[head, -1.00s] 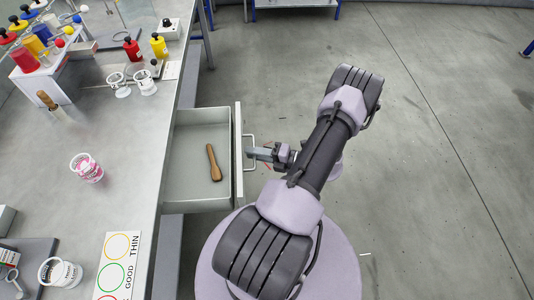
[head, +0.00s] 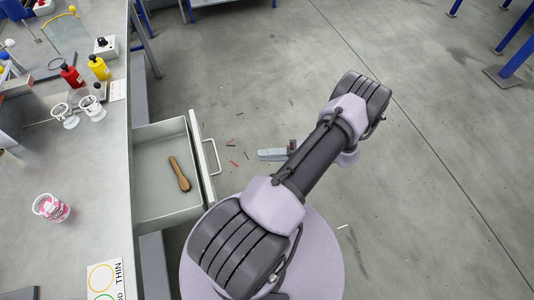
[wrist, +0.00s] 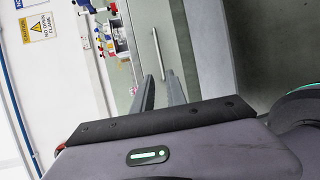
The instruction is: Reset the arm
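My gripper (head: 264,154) is over the floor to the right of the open drawer (head: 158,208), with its fingers pointing left. A gap separates it from the drawer's handle (head: 212,157). The wrist view shows its two fingers (wrist: 162,90) apart with nothing between them. A pale bar, which looks like the drawer handle (wrist: 161,52), lies beyond the fingertips. My arm is bent over my round base.
A wooden tool (head: 179,174) lies in the drawer. The bench (head: 95,165) on the left carries a pink-white cup (head: 51,208), red (head: 70,76) and yellow (head: 99,68) bottles, and clear-looking cups. The floor on the right is mostly clear.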

